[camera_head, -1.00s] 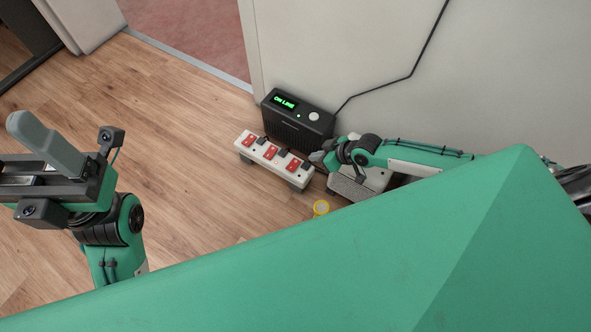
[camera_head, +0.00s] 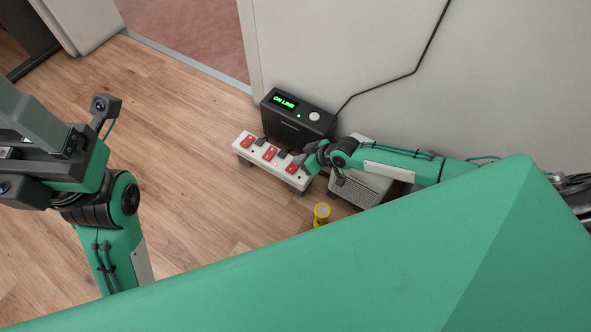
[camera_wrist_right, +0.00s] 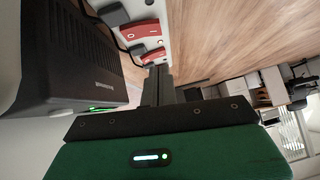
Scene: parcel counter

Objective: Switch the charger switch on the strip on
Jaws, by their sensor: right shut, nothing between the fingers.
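A white power strip (camera_head: 261,164) with three red rocker switches and dark plugs stands on the floor. No label shows which switch is the charger's. The rightmost red switch (camera_head: 292,168) is beside my right gripper (camera_head: 303,161), at the strip's right end. In the right wrist view, my right gripper (camera_wrist_right: 158,82) is shut and empty, its tips close to a red switch (camera_wrist_right: 153,56); I cannot tell whether they touch. My left gripper (camera_head: 32,112) is raised at the left edge, partly cut off, away from the strip; its opening is unclear.
A black box (camera_head: 297,117) with a green "ON LINE" display stands behind the strip, against the wall (camera_head: 340,50). A grey-white box (camera_head: 366,186) lies under my right forearm. A yellow round item (camera_head: 322,211) stands in front. Open wooden floor (camera_head: 190,190) lies to the left.

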